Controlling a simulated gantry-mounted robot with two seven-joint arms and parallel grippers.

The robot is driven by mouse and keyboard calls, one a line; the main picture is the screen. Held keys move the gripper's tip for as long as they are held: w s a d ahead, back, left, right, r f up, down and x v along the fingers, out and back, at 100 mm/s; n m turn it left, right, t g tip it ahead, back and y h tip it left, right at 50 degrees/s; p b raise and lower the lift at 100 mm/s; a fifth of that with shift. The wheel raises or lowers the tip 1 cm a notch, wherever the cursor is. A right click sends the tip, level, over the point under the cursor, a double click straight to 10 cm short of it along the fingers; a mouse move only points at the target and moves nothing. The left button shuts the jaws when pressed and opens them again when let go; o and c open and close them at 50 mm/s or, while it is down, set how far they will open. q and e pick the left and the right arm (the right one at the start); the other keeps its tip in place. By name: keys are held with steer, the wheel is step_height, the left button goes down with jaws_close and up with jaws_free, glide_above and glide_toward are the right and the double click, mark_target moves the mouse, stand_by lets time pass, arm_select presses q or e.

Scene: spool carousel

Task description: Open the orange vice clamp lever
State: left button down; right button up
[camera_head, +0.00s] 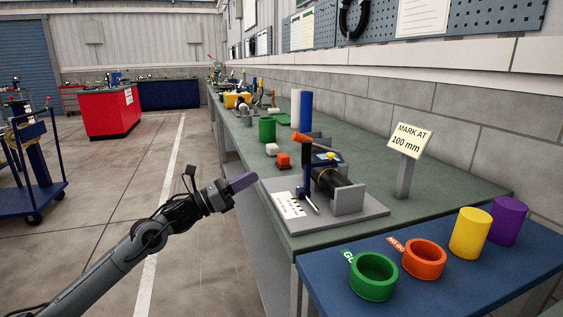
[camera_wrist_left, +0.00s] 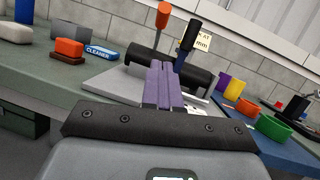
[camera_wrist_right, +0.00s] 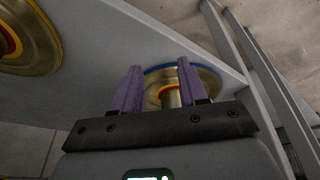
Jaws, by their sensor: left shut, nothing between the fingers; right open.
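The vice (camera_head: 325,178) stands on a grey base plate (camera_head: 365,212) on the green bench. Its lever has an orange handle (camera_head: 301,137), which lies near the top of a dark blue upright. In the left wrist view, the orange handle (camera_wrist_left: 163,14) stands up on a thin rod above a black cylinder (camera_wrist_left: 143,55). My left gripper (camera_head: 243,182) is shut and empty, left of the base plate and apart from the lever. Its purple fingers (camera_wrist_left: 162,68) are together. My right gripper (camera_wrist_right: 158,78) is open, showing only in its own wrist view.
A spool (camera_wrist_right: 210,80) with a blue rim shows behind my right fingers; another spool (camera_wrist_right: 25,40) is at left. A blue table (camera_head: 330,285) holds green (camera_head: 374,277) and orange (camera_head: 424,259) rings and yellow (camera_head: 470,233) and purple (camera_head: 507,221) cylinders. A sign (camera_head: 409,140) stands behind the plate.

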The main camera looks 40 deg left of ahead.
steer(key=shift+s+a+r+p, duration=0.1)
steer(key=shift+r+p, duration=0.45)
arm_select(q)
steer(key=r+p+x, duration=0.2)
steer(key=p+x, duration=0.6)
steer(key=x, duration=0.4)
steer(key=shift+a+r+p, duration=0.3)
steer(key=shift+r+p, duration=0.1)
steer(key=shift+r, duration=0.05)
arm_select(e)
step_height(320, 180, up, 9)
arm_select(q)
steer(key=shift+s, duration=0.1)
arm_select(e)
steer(key=shift+f, duration=0.1)
arm_select(q)
steer(key=shift+r, duration=0.1)
